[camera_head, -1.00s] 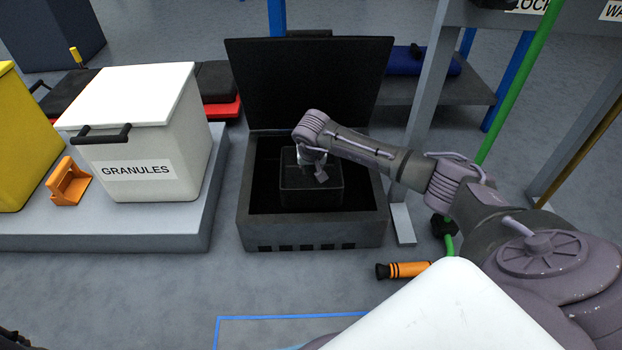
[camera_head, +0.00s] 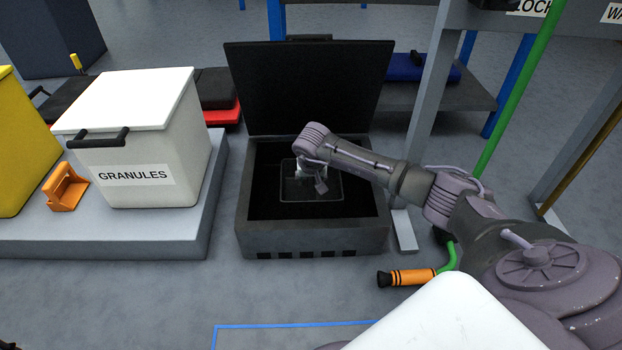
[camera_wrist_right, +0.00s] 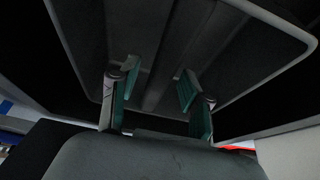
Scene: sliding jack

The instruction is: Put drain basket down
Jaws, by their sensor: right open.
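The drain basket (camera_head: 328,189) is a dark, rectangular basket with a thin pale rim. It sits low inside an open black-lined bin (camera_head: 315,239), whose lid (camera_head: 310,85) stands up behind it. My right gripper (camera_head: 320,183) reaches down into the bin, over the basket's middle. In the right wrist view its two green-padded fingers (camera_wrist_right: 155,88) are apart, with nothing clearly held between them. A dark panel with a grey rim (camera_wrist_right: 286,55), likely the basket, fills much of that view. The basket's underside and its contact with the bin floor are hidden. My left gripper does not show.
A white GRANULES box (camera_head: 150,150) and an orange bracket (camera_head: 65,188) stand on a grey platform (camera_head: 185,222) at left. A grey stand (camera_head: 425,110) and green pole (camera_head: 515,100) are at right. An orange-banded handle (camera_head: 408,277) lies on the floor.

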